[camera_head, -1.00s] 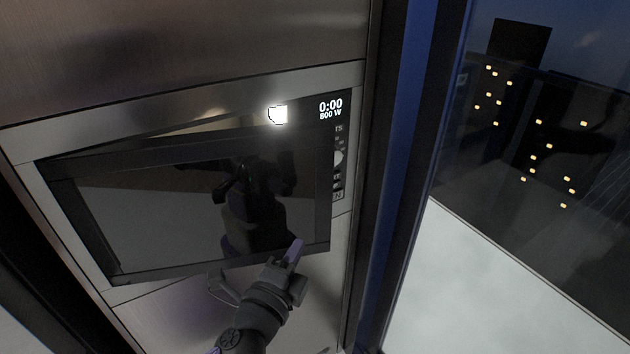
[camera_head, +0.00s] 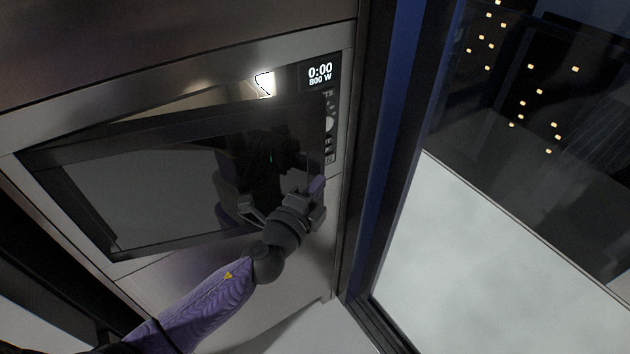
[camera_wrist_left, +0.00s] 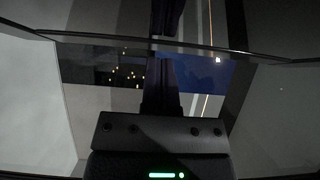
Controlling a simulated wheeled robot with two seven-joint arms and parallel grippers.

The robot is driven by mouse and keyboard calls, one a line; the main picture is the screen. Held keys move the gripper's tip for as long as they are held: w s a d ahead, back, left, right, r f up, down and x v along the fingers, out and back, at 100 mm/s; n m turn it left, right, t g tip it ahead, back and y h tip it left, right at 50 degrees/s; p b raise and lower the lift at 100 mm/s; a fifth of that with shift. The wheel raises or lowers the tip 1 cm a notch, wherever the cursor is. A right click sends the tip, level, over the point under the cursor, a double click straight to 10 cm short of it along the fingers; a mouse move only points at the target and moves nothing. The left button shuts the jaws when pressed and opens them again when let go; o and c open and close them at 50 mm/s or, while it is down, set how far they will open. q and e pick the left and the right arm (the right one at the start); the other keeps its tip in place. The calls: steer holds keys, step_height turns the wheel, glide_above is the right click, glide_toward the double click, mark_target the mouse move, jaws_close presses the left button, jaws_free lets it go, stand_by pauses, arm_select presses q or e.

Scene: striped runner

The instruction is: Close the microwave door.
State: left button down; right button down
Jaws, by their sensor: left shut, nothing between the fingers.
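The built-in microwave (camera_head: 335,95) has a dark glass door (camera_head: 150,185) that stands ajar. A lit part of the inside (camera_head: 264,84) shows above the door's top edge. My left gripper (camera_head: 317,186) is shut and empty, at the lower right part of the door, with its reflection in the glass. I cannot tell whether it touches the door. In the left wrist view the fingers (camera_wrist_left: 163,78) point at a dark reflective surface. My right gripper is not in view.
A steel panel (camera_head: 180,30) is above the microwave, and another is below it. A blue-edged upright (camera_head: 385,150) and a large window (camera_head: 510,130) stand to the right. The pale surface (camera_head: 480,270) beyond the glass looks bare.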

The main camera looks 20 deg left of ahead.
arm_select(q)
steer(key=shift+w+a, duration=0.2)
steer(key=shift+w, duration=0.1)
steer(key=w+a+n+y+b, duration=0.4)
steer(key=w+a+y, duration=0.3)
steer(key=w, duration=0.2)
steer(key=shift+a+n, duration=0.3)
steer(key=shift+a, duration=0.05)
steer(key=shift+w, duration=0.1)
